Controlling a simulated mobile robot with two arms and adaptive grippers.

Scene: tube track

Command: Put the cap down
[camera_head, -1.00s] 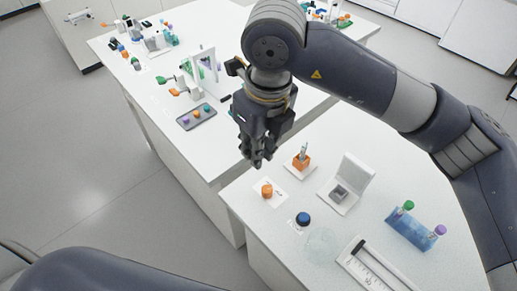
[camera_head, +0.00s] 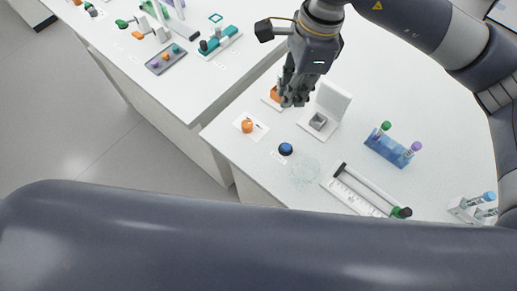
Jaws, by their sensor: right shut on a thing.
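My right gripper (camera_head: 291,99) points down over the near table, with its fingers closed together. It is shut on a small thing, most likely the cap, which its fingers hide. An orange knob-like piece (camera_head: 247,126) stands on a white card, and a dark blue round piece (camera_head: 285,149) lies in front of the gripper. My left gripper is out of view.
A blue rack (camera_head: 387,150) with green- and purple-topped tubes stands to the right. Another table with a grey tray (camera_head: 172,59) stands behind left.

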